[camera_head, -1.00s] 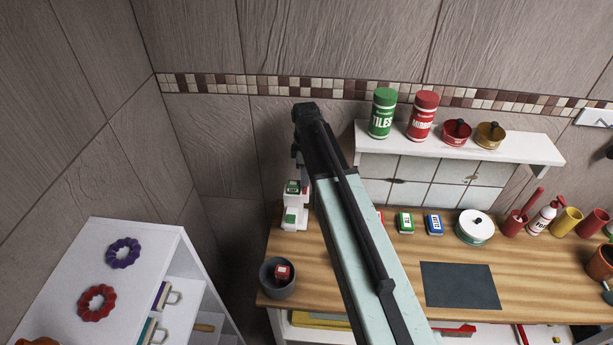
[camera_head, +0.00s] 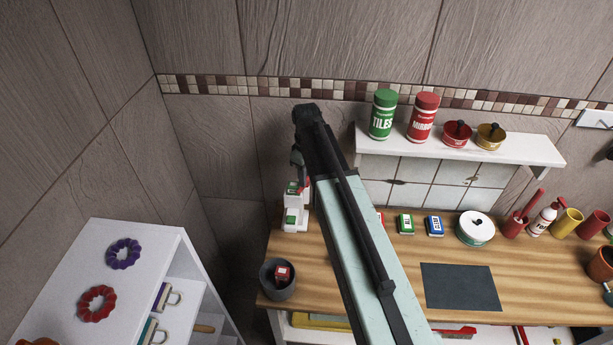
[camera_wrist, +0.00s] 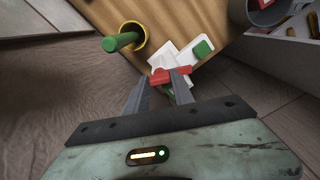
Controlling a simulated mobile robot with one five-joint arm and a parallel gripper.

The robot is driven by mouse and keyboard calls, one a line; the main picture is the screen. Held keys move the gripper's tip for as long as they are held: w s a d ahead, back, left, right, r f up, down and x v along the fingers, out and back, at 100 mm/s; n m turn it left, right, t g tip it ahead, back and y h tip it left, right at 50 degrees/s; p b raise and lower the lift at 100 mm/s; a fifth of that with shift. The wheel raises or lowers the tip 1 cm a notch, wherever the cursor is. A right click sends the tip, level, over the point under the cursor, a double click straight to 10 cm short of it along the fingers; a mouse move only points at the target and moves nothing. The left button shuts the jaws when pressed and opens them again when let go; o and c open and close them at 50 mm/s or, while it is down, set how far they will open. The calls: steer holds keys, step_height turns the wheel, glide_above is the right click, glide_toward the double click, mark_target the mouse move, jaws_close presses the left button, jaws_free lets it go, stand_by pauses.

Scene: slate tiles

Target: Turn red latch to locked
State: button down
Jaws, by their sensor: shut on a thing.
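The red latch (camera_wrist: 170,76) shows in the wrist view as a short red bar at the near end of a white body (camera_wrist: 187,58) with green parts. My gripper (camera_wrist: 161,80) is shut on the red latch. In the head view the white body (camera_head: 296,219) stands at the back left end of the wooden bench, with a sliver of red (camera_head: 307,182) at its upper right. My gripper (camera_head: 299,163) is over its top there, partly hidden by my arm. I cannot tell the latch's exact angle.
A grey pot (camera_head: 276,291) holding a red block stands at the bench's front left. A yellow cup with a green cylinder (camera_wrist: 123,41) is close by in the wrist view. A white shelf (camera_head: 470,148) with cans is behind. A dark mat (camera_head: 460,287) lies right.

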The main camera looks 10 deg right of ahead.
steer(key=m, duration=0.6)
steer(key=shift+m, duration=0.3)
steer(key=m, duration=0.5)
steer(key=shift+m, duration=0.3)
steer(key=c, duration=1.1)
jaws_free()
step_height(320, 180, up, 8)
steer(key=p, duration=0.8)
